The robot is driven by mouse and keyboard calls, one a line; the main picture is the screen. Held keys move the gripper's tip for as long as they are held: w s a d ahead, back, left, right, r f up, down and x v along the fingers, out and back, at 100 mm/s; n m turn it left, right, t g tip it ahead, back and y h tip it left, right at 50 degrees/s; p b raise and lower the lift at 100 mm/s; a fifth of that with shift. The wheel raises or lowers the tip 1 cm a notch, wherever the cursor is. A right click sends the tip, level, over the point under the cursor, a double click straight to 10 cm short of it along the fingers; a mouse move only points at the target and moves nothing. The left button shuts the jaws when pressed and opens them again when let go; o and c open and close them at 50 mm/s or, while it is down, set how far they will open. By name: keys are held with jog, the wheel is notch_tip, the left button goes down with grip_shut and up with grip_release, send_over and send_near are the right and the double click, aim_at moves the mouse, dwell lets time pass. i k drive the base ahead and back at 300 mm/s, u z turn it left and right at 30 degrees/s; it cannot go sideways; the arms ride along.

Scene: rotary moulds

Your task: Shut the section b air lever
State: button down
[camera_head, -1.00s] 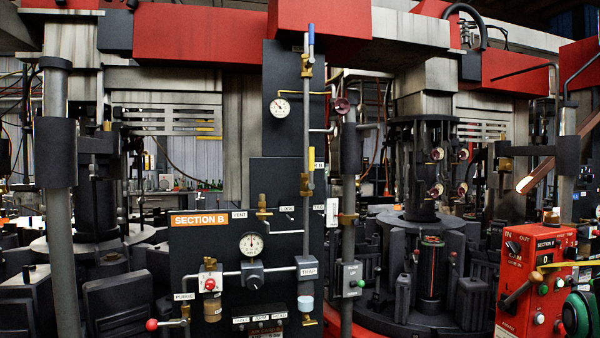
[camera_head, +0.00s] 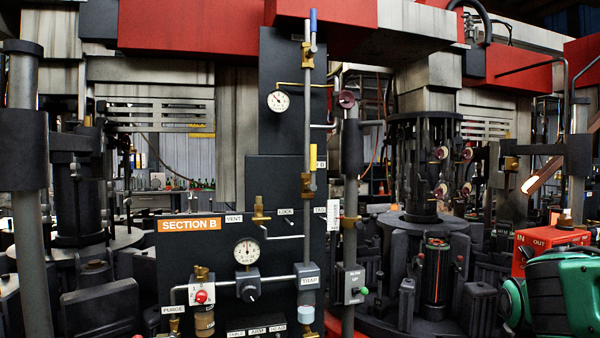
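The orange SECTION B sign (camera_head: 190,225) marks a dark panel (camera_head: 185,255) in the middle. A vertical grey pipe (camera_head: 307,120) runs up its right side. A yellow lever handle (camera_head: 313,181) on a brass valve points up along this pipe, beside a partly hidden label (camera_head: 321,165) ending in B. A blue lever handle (camera_head: 313,20) also points up at the pipe's top. Which one is the air lever cannot be read for certain. A green and dark body, apparently part of my arm (camera_head: 555,290), shows at the lower right; my gripper's fingers are not visible.
The panel carries gauges (camera_head: 246,251), a red-knobbed regulator (camera_head: 201,294) and a TRAP unit (camera_head: 308,283). A grey post (camera_head: 349,210) with a switch box (camera_head: 351,284) stands just right of the pipe.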

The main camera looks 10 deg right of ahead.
aim_at(312, 186)
jog(key=u, duration=1.45)
jog(key=k, duration=1.2)
jog(key=z, duration=1.35)
jog(key=i, duration=1.05)
